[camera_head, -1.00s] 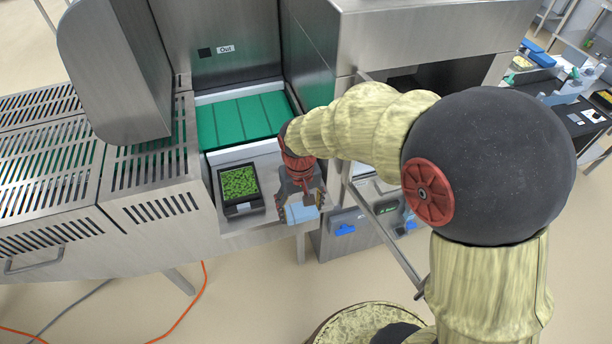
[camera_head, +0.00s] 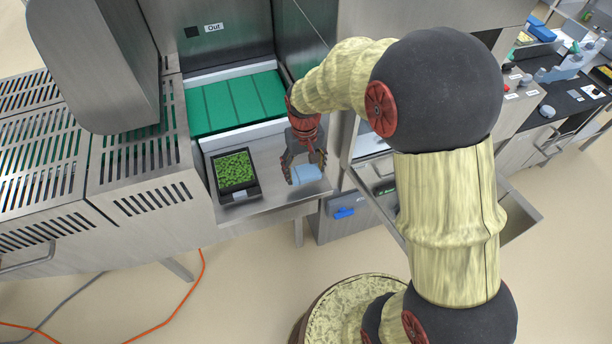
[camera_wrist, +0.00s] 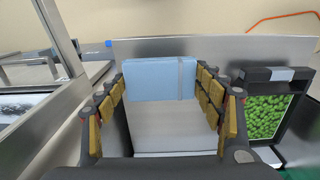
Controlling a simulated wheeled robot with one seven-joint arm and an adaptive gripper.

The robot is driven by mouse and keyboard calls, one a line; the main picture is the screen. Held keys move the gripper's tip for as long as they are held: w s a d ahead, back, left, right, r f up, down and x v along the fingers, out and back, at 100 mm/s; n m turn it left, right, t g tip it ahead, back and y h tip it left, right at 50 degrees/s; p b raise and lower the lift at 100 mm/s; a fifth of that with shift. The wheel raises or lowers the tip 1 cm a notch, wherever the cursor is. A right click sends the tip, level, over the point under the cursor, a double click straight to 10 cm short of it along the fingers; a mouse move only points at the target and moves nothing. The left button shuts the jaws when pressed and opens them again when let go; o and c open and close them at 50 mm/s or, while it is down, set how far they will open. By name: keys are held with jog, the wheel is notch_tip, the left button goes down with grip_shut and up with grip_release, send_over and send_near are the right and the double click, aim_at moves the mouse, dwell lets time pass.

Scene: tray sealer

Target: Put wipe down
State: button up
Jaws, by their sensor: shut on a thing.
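The wipe (camera_head: 306,174) is a light blue folded cloth. My gripper (camera_head: 305,172) is shut on it, with one finger at each end. The wipe is over the small steel shelf (camera_head: 285,198) in front of the green belt. In the wrist view the wipe (camera_wrist: 160,82) shows between the padded fingers (camera_wrist: 165,88), near the shelf's edge. I cannot tell whether it touches the shelf.
A black tray of green peas (camera_head: 238,193) stands on the shelf to the left of the wipe; in the wrist view the tray (camera_wrist: 282,76) is on the right. The green belt (camera_head: 235,103) lies behind. A steel machine wall is close on the right.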

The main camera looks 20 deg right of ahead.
aim_at(306, 175)
jog(key=shift+w+d+f, duration=0.35)
jog(key=shift+w+f, duration=0.2)
jog(key=shift+f, duration=0.2)
jog(key=shift+w+d+f+b, duration=0.1)
jog(key=shift+f+b, duration=0.15)
jog(key=shift+f, duration=0.7)
jog(key=shift+w+d+f+b, duration=0.1)
jog(key=shift+f+b, duration=0.1)
jog(key=shift+f, duration=0.7)
jog(key=shift+f, duration=0.15)
jog(key=o, duration=1)
jog(key=shift+o, duration=0.2)
